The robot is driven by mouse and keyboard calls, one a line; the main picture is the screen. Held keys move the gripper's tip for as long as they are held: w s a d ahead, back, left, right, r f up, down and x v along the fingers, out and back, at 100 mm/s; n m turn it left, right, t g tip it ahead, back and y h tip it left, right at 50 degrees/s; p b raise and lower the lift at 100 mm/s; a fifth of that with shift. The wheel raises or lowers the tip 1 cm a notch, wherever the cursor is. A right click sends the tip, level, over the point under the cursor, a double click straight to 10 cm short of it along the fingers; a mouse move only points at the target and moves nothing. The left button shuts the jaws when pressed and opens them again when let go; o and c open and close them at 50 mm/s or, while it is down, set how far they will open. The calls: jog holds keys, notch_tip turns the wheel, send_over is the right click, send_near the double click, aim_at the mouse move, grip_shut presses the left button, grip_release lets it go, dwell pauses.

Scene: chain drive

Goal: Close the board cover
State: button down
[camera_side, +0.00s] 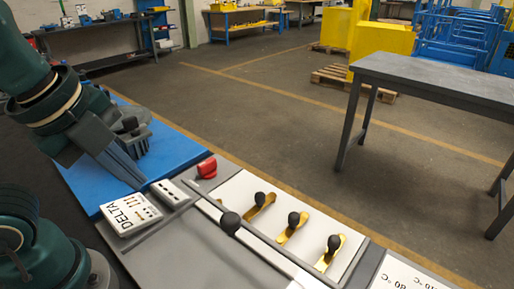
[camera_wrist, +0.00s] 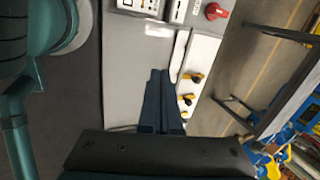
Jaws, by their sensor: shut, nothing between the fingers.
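My gripper (camera_side: 136,184) points down at the left in the side view, in front of a blue plate (camera_side: 190,146). Its two fingers are together and nothing shows between them. In the wrist view the shut fingers (camera_wrist: 161,74) are over or in front of a grey panel (camera_wrist: 130,70). The grey panel (camera_side: 180,255) also fills the lower middle of the side view. A pale strip (camera_side: 262,247) with a black knob (camera_side: 230,222) runs along it. I cannot tell for certain which part is the board cover. No contact between the fingers and the panel can be made out.
A red knob (camera_side: 207,167), a white DELTA unit (camera_side: 131,213) and a small white module (camera_side: 170,193) sit at the panel's far end. Several brass levers with black knobs (camera_side: 293,219) line its right side. A grey table (camera_side: 440,82) stands beyond open floor.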

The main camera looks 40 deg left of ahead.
jog(key=s+d+r+m, duration=0.3)
jog(key=d+m, duration=0.8)
jog(key=m, duration=0.8)
send_near(224, 241)
jog(key=shift+h, duration=0.3)
jog(key=f, duration=0.1)
jog(key=s+f, duration=0.2)
jog(key=f, duration=0.1)
jog(key=shift+s+a+f, duration=0.15)
jog(key=shift+s+a, duration=0.05)
jog(key=shift+a, duration=0.1)
jog(key=shift+w+r, duration=0.2)
jog(key=shift+w, duration=0.95)
jog(key=shift+w+d, duration=0.1)
jog(key=shift+w, duration=0.7)
jog(key=w, duration=1.7)
jog(key=shift+r, duration=0.1)
